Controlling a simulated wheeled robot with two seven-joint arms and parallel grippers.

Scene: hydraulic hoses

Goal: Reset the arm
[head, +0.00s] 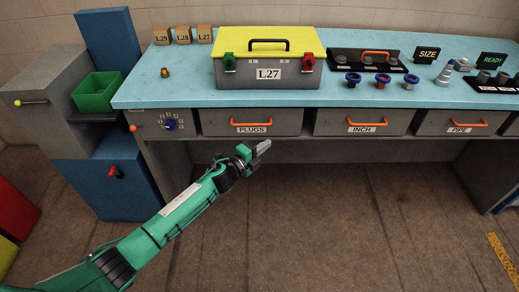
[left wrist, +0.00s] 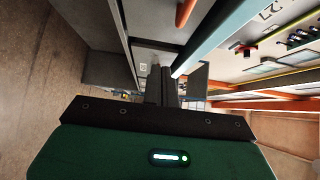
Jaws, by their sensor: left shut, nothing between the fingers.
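My left arm is green and reaches in from the lower left of the head view. Its left gripper (head: 263,147) is in front of the bench, in the air below the drawer labelled PLUGS (head: 251,122). In the left wrist view the left gripper (left wrist: 160,72) has its two dark fingers together, with nothing held. My right gripper is not in view.
On the light blue bench (head: 150,94) stands a grey toolbox (head: 268,75) with a yellow lid, labelled L27. Drawers with orange handles line the bench front. A green bin (head: 96,92) is at left. The brown floor (head: 320,220) in front is clear.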

